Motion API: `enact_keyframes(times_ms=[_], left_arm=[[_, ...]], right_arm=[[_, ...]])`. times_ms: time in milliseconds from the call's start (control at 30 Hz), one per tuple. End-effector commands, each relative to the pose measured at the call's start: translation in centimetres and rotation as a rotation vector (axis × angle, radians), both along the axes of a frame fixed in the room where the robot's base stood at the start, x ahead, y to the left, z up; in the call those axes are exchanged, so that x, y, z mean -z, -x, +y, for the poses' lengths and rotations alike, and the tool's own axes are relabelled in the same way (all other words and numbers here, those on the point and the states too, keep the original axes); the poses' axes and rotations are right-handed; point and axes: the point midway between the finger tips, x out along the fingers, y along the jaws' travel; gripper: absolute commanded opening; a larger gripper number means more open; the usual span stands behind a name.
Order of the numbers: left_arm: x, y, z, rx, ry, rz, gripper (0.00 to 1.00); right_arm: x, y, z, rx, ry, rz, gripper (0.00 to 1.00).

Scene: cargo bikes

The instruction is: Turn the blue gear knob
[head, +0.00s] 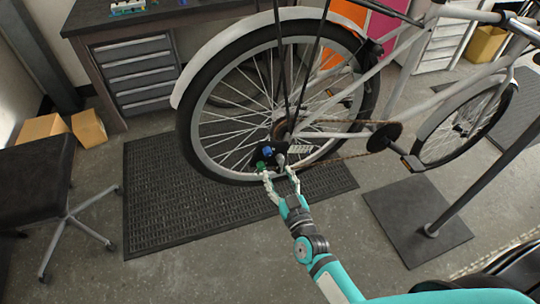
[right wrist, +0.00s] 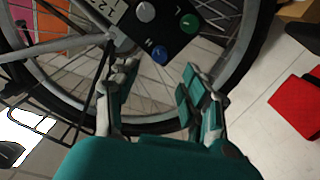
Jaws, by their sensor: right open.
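The blue gear knob (head: 267,151) sits on a small black panel by the bike's rear hub. In the right wrist view the blue knob (right wrist: 159,57) is at the panel's lower edge, beside the letter M. A green knob (right wrist: 190,24) and a grey knob (right wrist: 145,11) are on the same panel. My right gripper (head: 279,173) is open and empty, just below the panel in the head view. In the right wrist view its fingers stand left and right of the blue knob in the picture; I cannot tell whether they touch it. My left gripper is not in view.
The rear wheel (head: 190,115) and its spokes are close behind the panel. A black mat (head: 165,200) lies under the wheel. A stand base (head: 415,222) is at right, and a stool (head: 35,180) and drawer desk (head: 140,70) are at left.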

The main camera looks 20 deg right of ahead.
Motion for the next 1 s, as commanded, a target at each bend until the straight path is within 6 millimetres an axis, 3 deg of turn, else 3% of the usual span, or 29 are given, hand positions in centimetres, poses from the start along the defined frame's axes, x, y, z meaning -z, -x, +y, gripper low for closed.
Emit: enact_keyframes(times_ms=[100,333,500,800,1000], left_arm=[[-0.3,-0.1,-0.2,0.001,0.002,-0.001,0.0],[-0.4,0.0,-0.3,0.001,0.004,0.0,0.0],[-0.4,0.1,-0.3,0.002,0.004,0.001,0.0],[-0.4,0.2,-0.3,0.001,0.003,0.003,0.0],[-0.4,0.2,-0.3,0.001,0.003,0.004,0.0]], right_arm=[[-0.2,-2.8,0.1,0.0,0.0,-0.002,0.47],[0.0,-6.4,0.2,0.0,0.0,0.0,0.47],[0.0,-7.5,0.2,0.0,0.001,0.001,0.47],[0.1,-7.7,0.2,0.0,0.001,0.001,0.47],[0.1,-7.7,0.2,0.0,0.001,0.001,0.21]])
